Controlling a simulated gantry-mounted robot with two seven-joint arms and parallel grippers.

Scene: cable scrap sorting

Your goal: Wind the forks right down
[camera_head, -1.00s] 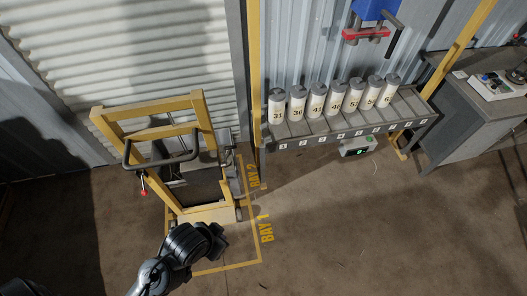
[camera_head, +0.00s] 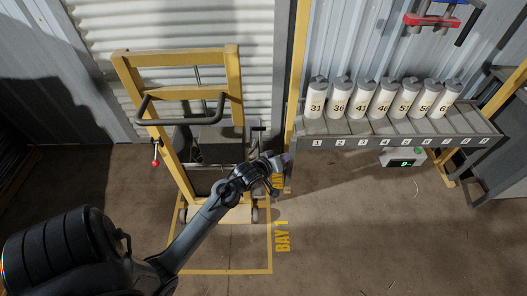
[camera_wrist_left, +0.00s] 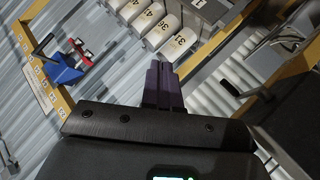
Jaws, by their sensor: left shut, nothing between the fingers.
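The hand stacker (camera_head: 232,75), with a yellow mast frame and a black push bar (camera_head: 185,120), stands in the marked bay. A lever with a red knob (camera_head: 155,162) is on its left side. A dark fitting (camera_head: 258,126) sits on its right side; I cannot tell whether it is the winch crank. A pale platform (camera_head: 240,214) is low at its base, partly behind my arm; the forks are not clearly seen. My left gripper (camera_head: 285,160) is shut and empty, right of the stacker near the yellow post. Its dark fingers show together in the left wrist view (camera_wrist_left: 160,85).
A shelf (camera_head: 330,143) with several numbered white canisters (camera_head: 361,98) stands right of the post (camera_head: 297,60). A scale display (camera_head: 404,161) is below it. A blue and red tool (camera_head: 432,20) hangs on the wall. The floor at front right is clear.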

